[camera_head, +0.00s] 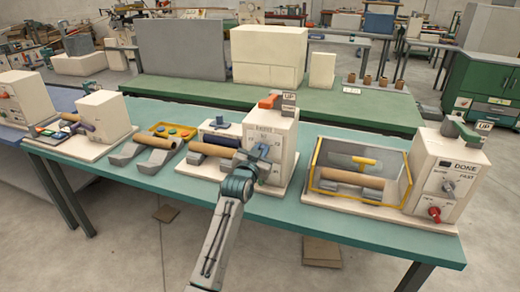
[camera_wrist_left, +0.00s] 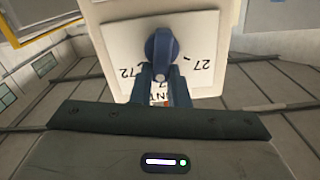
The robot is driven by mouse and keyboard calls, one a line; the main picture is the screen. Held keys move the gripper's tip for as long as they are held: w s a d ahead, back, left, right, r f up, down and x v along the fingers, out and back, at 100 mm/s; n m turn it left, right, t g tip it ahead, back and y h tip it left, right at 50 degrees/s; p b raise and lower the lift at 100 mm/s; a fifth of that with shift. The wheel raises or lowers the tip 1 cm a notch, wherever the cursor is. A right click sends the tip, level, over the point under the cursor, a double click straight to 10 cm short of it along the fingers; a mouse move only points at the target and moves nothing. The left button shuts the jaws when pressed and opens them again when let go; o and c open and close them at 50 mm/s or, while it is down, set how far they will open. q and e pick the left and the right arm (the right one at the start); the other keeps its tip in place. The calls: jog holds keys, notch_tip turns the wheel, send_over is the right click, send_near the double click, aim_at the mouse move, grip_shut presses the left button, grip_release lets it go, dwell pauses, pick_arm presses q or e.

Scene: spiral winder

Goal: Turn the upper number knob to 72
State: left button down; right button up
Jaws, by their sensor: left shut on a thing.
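The blue number knob (camera_wrist_left: 162,50) sits on a white dial plate (camera_wrist_left: 118,45) on the front of the middle cream machine (camera_head: 270,128). The plate carries a 72 at the left and a 27 at the right in the left wrist view, where the figures look upside down. My left gripper (camera_wrist_left: 165,72) is shut on the knob, with one finger on each side. In the head view the left gripper (camera_head: 262,158) is at the machine's front face, hiding most of the knob. The knob's pointer direction is hard to tell. My right gripper is not in view.
To the right stands another machine (camera_head: 445,175) with a yellow-framed guard (camera_head: 313,165). The teal table (camera_head: 180,183) has bare surface in front.

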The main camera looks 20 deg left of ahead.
pick_arm(q)
jog(key=shift+d+f+m+p, duration=0.15)
jog(key=shift+d+m, duration=0.1)
jog(key=shift+m, duration=1.35)
jog(key=shift+d+f+m+p, duration=0.15)
jog(key=shift+d+m, duration=0.05)
jog(key=shift+m, duration=1.4)
jog(key=shift+d+f+m+p, duration=0.15)
jog(key=shift+d+m, duration=0.1)
jog(key=shift+m, duration=1.35)
jog(key=c, duration=1.4)
grip_release()
jog(key=shift+f, duration=0.1)
